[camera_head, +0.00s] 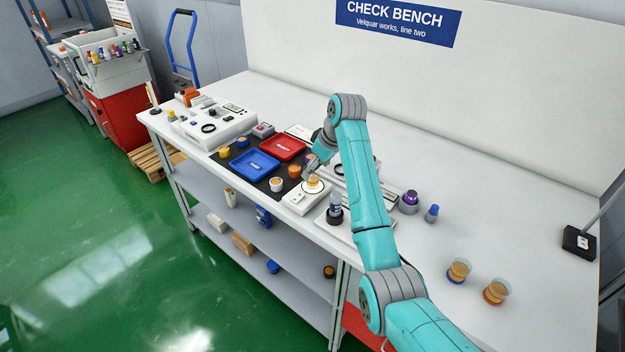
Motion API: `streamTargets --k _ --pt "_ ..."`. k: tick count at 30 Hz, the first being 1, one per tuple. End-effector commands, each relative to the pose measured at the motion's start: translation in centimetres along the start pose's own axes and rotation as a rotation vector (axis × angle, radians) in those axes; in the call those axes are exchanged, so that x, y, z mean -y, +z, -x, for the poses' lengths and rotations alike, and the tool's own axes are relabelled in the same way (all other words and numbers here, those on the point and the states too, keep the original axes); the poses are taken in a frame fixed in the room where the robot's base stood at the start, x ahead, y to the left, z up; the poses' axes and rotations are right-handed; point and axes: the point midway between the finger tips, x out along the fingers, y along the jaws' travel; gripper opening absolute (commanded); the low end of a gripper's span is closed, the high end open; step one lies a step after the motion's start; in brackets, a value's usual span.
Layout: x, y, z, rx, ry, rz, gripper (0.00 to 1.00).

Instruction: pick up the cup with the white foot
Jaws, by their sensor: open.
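Small cups with tan or orange contents stand on and around a black mat (262,184) on the bench. One cup (276,185) at the mat's front looks pale, with a whitish lower part. Another cup (313,182) sits on the round plate of a white device (298,200); its foot is too small to tell clearly. An orange cup (294,171) stands just left of my gripper. My gripper (311,172) is open, close above the cup on the device. The arm partly hides this area, and I cannot tell whether the fingers are around that cup.
A blue tray (237,168) and a red tray (265,150) lie on the mat. Two clear cups, one blue-footed (459,270) and one orange-footed (496,292), stand at the right.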

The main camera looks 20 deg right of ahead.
Motion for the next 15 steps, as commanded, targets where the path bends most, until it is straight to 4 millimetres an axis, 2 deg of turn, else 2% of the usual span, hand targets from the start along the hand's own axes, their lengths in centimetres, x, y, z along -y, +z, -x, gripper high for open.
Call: streamTargets --k 9,15 --pt "-0.1 0.4 -4.1 0.002 -0.001 -0.001 0.74" --pt "-0.1 0.3 -4.6 0.001 0.000 -0.001 0.74"
